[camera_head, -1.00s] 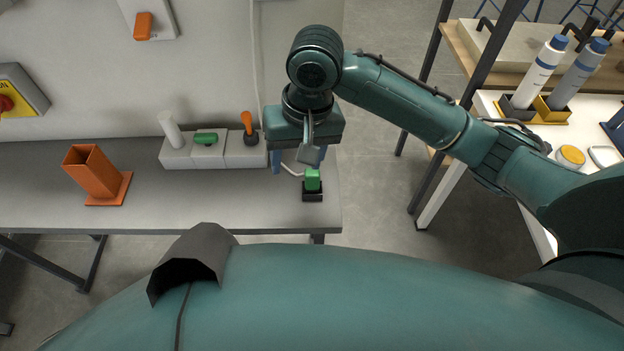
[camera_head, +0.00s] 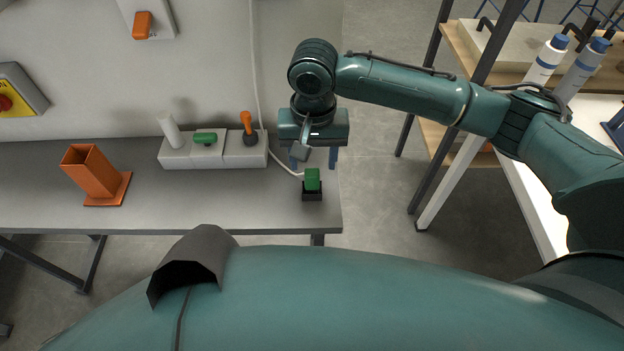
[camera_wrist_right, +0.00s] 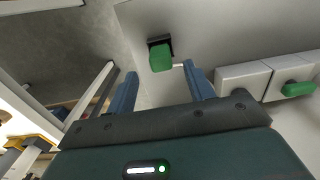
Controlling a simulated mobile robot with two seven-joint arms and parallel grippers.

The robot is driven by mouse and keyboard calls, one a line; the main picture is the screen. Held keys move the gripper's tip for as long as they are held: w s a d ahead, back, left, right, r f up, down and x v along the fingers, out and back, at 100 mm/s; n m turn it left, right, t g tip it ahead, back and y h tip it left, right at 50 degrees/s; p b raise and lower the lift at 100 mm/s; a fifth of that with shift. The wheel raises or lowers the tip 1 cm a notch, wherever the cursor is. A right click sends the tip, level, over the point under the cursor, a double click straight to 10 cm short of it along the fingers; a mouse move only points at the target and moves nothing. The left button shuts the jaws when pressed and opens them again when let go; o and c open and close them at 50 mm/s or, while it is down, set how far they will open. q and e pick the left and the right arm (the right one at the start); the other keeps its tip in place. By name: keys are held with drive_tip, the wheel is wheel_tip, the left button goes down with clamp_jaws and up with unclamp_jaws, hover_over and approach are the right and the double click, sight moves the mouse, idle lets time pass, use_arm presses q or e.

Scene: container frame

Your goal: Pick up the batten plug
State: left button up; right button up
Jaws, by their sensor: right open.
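A green block (camera_head: 312,178) with a white cable at it, which looks like the batten plug, sits upright in a small black holder (camera_head: 312,195) near the right end of the grey bench. My right gripper (camera_head: 313,160) is open, its two blue fingers pointing down, just behind the green block in the head view. In the right wrist view (camera_wrist_right: 160,70) the green block (camera_wrist_right: 161,58) shows beyond the fingertips, roughly between them. Nothing is between the fingers. My left gripper is not in view.
A white block row (camera_head: 213,152) with a white post, green handle and orange knob stands left of the gripper. An orange square tube on a base (camera_head: 93,171) stands further left. The bench (camera_head: 200,208) is clear between. A shelf with bottles (camera_head: 547,58) is at right.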

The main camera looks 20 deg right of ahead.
sight(312, 172)
wheel_tip(312, 172, down, 4)
drive_tip(key=shift+s+a+f, duration=0.1)
drive_tip(key=shift+a+f, duration=0.05)
drive_tip(key=shift+f, duration=0.05)
drive_tip(key=shift+c, duration=0.2)
clamp_jaws()
idle(0.3)
